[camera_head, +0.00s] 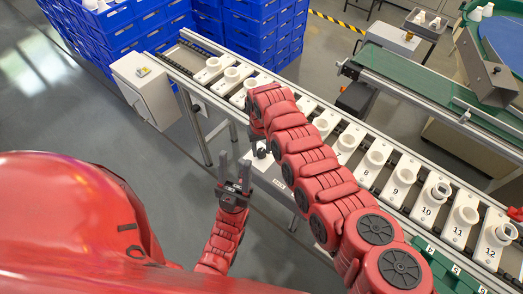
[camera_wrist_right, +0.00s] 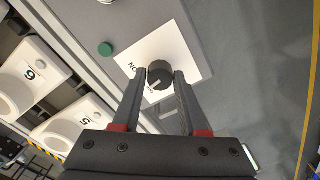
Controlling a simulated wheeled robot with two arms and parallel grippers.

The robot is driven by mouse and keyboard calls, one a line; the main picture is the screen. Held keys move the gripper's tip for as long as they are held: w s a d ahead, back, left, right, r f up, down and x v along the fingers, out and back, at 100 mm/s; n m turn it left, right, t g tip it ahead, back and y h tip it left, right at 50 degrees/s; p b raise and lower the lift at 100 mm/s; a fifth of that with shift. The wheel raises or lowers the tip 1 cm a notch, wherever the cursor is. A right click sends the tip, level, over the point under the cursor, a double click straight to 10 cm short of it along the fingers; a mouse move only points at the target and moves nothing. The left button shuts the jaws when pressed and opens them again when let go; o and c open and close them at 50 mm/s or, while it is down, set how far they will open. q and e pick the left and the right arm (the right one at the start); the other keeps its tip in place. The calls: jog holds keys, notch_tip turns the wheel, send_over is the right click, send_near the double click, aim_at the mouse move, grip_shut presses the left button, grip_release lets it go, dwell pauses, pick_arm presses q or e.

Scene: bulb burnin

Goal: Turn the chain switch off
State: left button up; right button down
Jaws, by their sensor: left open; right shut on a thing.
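In the right wrist view a black round switch knob (camera_wrist_right: 160,74) sits on a white label plate (camera_wrist_right: 187,52). "ON" is printed left of it. The knob's white pointer line points down-left; the other lettering is mostly hidden. My right gripper (camera_wrist_right: 161,76) is shut on the knob, one finger on each side. In the head view my right gripper (camera_head: 260,148) is at the front side of the conveyor line, above the edge of a white plate (camera_head: 278,182); the knob is hidden there. My left gripper (camera_head: 234,172) is open and empty, just left of the right one.
A green round button (camera_wrist_right: 106,49) is beside the plate. White numbered bulb sockets (camera_head: 402,178) line the conveyor behind my right arm. A grey cabinet (camera_head: 143,88) and blue crates (camera_head: 120,28) stand at the left. The floor left of my left gripper is clear.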

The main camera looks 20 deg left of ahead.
aim_at(261, 151)
jog(key=n+b, duration=0.2)
jog(key=n, duration=0.2)
jog(key=shift+n, duration=0.4)
dwell(0.4)
jog(key=shift+c, duration=2.2)
grip_release()
jog(key=shift+r, duration=0.15)
notch_tip(261, 151, up, 17)
jog(key=b, duration=0.3)
